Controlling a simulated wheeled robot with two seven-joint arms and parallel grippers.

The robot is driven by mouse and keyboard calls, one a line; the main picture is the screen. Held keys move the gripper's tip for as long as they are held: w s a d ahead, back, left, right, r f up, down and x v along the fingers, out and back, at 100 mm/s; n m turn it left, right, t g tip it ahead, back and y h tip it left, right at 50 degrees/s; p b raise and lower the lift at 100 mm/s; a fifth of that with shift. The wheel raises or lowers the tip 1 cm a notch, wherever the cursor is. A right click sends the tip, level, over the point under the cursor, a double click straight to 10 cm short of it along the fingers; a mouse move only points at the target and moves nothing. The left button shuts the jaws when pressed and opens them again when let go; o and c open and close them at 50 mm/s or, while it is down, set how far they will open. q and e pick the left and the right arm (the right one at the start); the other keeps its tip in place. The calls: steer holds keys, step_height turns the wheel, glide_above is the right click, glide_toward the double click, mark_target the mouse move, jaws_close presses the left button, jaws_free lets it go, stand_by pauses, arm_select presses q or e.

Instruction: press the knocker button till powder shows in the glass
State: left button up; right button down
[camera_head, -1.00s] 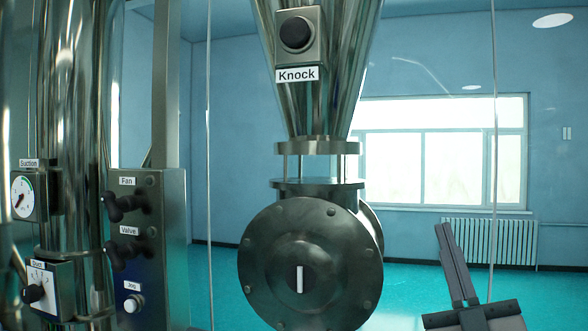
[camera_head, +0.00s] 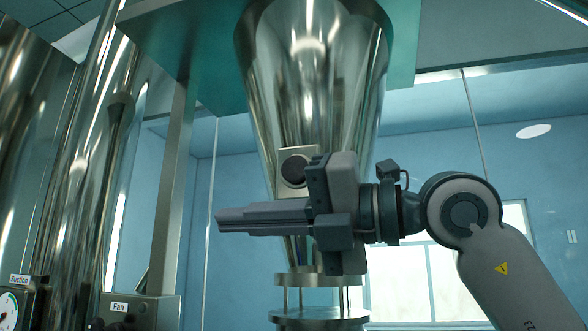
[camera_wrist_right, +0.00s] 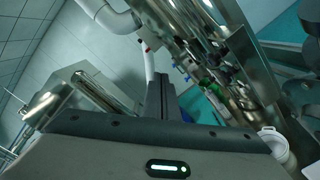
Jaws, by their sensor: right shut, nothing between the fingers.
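The knocker button (camera_head: 295,171) is a black round button in a metal box on the front of the steel hopper cone (camera_head: 310,75). My right gripper (camera_head: 219,219) is shut and empty. Its fingers point left across the cone, a little below the button in the picture, with the tips past the cone's left side. The gripper body covers the box's right edge and the Knock label. I cannot tell the gap in depth. The glass (camera_head: 318,299) is a short section between two flanges under the cone; I make out no powder in it. The fingers also show in the right wrist view (camera_wrist_right: 165,82).
A steel post (camera_head: 172,190) and a large shiny pipe (camera_head: 75,170) stand at the left. The Fan control box (camera_head: 140,310) and Suction gauge (camera_head: 8,304) are at the lower left. A window (camera_head: 425,280) is behind on the right.

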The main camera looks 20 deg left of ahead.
mark_target(295, 158)
steer(key=d+r+m+t+h, duration=0.2)
steer(key=r+m+t+h, duration=0.1)
steer(key=r+t, duration=0.2)
steer(key=s+d+r+m+t+h, duration=0.1)
steer(key=d+r+m+t+h, duration=0.1)
steer(key=r+t+h, duration=0.2)
steer(key=shift+s+r+m+t, duration=0.25)
steer(key=shift+r+m+t, duration=0.15)
steer(key=shift+r+t, duration=0.45)
steer(key=shift+w, duration=0.15)
steer(key=shift+w+d+f+p, duration=0.1)
steer(key=shift+w+p, duration=1)
steer(key=shift+w, duration=1.05)
steer(key=shift+w+d+p, duration=0.1)
steer(key=shift+w+p, duration=1)
steer(key=shift+w, duration=1.05)
steer(key=shift+w, duration=0.35)
